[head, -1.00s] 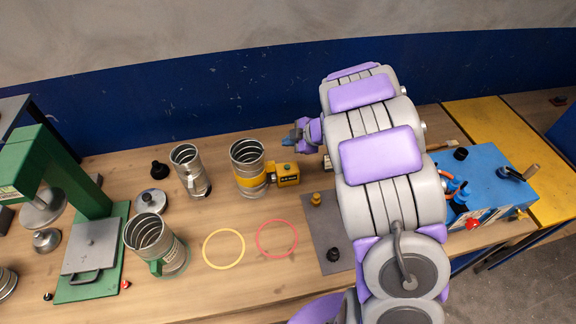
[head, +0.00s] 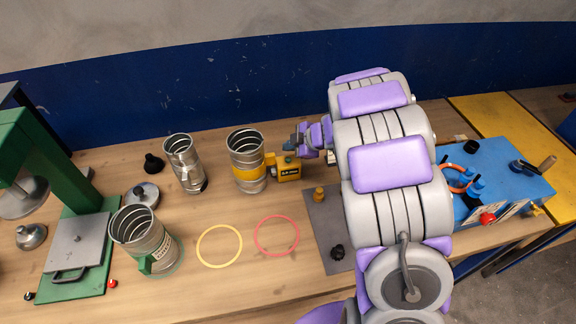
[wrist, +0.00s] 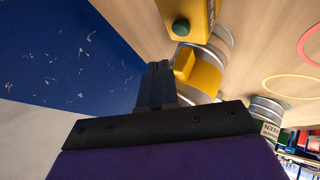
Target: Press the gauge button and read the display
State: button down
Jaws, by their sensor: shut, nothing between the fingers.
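The yellow gauge (head: 288,171) has a small dark display on its front, too small to read for certain. It is beside a spiral duct piece (head: 246,150) with a yellow band. In the wrist view the gauge body (wrist: 189,10) shows a round green button (wrist: 181,27). My gripper (head: 291,143) is just above and behind the gauge in the head view, fingers pointing left. In the wrist view my gripper (wrist: 158,66) is shut and empty, its tips below the button and visibly apart from it.
Another duct piece (head: 185,163) stands to the left, and a green-banded one (head: 143,240) is nearer. Yellow (head: 219,263) and red (head: 298,237) rings lie flat in front. A green press (head: 75,201) is at left, a blue box (head: 505,180) at right. The blue wall is behind.

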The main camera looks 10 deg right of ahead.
aim_at(290, 161)
jog(key=shift+f+b, duration=0.35)
jog(key=shift+f, duration=0.85)
jog(key=shift+f, duration=0.15)
dwell(1.0)
jog(key=shift+f, duration=0.2)
jog(key=shift+f, duration=0.4)
dwell(0.7)
jog(key=shift+r, duration=0.1)
jog(key=shift+r+p, duration=0.75)
jog(key=shift+p, duration=0.25)
notch_tip(290, 161, up, 5)
jog(key=p, duration=0.5)
